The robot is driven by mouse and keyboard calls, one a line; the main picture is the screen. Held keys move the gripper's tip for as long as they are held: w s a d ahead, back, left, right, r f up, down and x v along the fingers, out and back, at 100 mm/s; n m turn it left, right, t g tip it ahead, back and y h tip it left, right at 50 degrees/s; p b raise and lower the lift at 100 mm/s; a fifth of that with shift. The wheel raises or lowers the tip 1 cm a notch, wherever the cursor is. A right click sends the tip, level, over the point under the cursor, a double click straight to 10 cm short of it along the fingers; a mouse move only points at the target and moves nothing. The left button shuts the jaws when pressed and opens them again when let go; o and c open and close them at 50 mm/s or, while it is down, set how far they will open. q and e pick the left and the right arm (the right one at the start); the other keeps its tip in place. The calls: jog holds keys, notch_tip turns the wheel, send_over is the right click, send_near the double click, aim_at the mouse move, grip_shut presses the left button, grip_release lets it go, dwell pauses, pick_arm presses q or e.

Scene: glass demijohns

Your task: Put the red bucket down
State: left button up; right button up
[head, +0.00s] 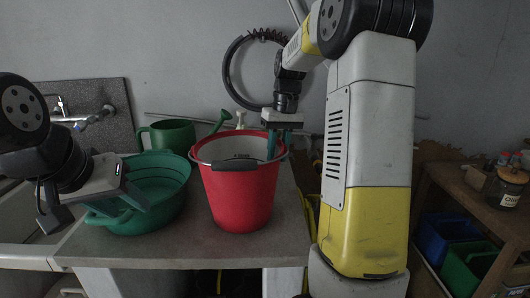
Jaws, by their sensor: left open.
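The red bucket (240,195) is upright and appears to stand on the grey counter (170,250), near its right end. Its dark grip hangs at the front rim. My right gripper (279,146) points down at the bucket's right rim. One teal finger is inside the bucket and the other is at the outer side of the rim. I cannot tell whether they press on the rim. My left gripper (92,207) is open and empty at the left, with one finger over the green basin's left edge, apart from the bucket.
A green basin (160,170) stands left of the bucket. A green watering can (172,136) is behind it. A sink with a tap (95,117) is at the far left. A wooden shelf with a jar (508,188) and crates (440,235) is at the right. The counter's front strip is clear.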

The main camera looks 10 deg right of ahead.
notch_tip(320, 180, up, 12)
jog(key=d, duration=0.1)
jog(key=shift+d+r, duration=0.15)
jog(key=shift+d, duration=0.15)
dwell(0.3)
jog(key=shift+w, duration=0.1)
jog(key=shift+c, duration=0.2)
dwell(0.8)
